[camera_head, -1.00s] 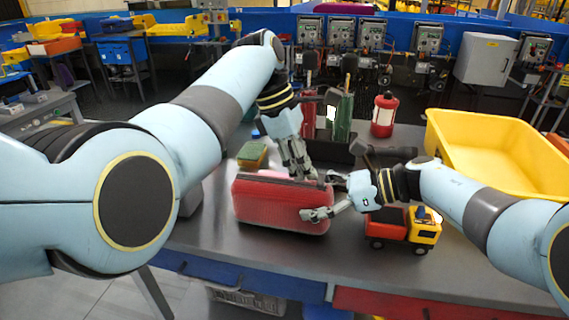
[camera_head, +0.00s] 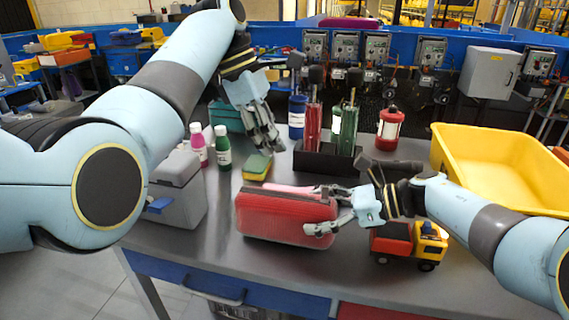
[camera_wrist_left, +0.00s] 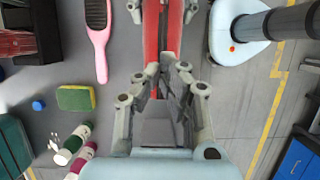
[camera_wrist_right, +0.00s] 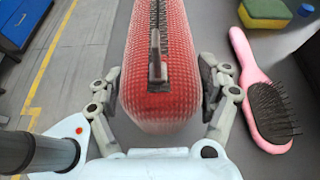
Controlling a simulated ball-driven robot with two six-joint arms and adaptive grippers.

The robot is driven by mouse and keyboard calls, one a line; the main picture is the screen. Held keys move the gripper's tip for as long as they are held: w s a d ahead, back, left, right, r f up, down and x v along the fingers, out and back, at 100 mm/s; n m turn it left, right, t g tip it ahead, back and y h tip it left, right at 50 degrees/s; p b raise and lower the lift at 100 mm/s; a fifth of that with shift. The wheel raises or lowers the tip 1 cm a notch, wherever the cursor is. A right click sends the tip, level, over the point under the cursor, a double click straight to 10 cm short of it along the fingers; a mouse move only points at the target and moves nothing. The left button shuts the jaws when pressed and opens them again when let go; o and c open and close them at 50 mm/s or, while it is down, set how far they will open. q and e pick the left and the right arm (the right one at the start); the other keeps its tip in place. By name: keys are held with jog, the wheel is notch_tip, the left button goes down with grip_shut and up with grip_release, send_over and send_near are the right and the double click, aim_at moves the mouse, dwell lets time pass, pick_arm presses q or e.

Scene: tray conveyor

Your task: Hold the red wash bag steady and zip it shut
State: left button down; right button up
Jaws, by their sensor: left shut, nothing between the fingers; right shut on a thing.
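The red wash bag (camera_head: 286,219) lies on the table. In the right wrist view the bag (camera_wrist_right: 158,105) has a dark zip line along its top, with the slider and pull tab (camera_wrist_right: 156,68) near the end at my right gripper. My right gripper (camera_head: 321,211) is shut across that end, one finger on each side. My left gripper (camera_head: 268,138) is shut and empty, raised behind the bag and apart from it. In the left wrist view the bag (camera_wrist_left: 172,30) lies beyond the fingers, which partly hide it.
A pink hairbrush (camera_wrist_right: 263,100) lies close behind the bag. A sponge (camera_head: 257,167), bottles (camera_head: 222,147) and a grey box (camera_head: 178,195) stand to the left. A toy truck (camera_head: 409,243) is close to the right. A dark tool holder (camera_head: 320,160) and yellow tub (camera_head: 500,165) stand behind.

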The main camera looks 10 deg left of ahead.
pick_arm(q)
jog(key=shift+v, duration=0.85)
jog(key=shift+f, duration=0.1)
pick_arm(e)
jog(key=o, duration=1.5)
jog(key=shift+d, duration=0.1)
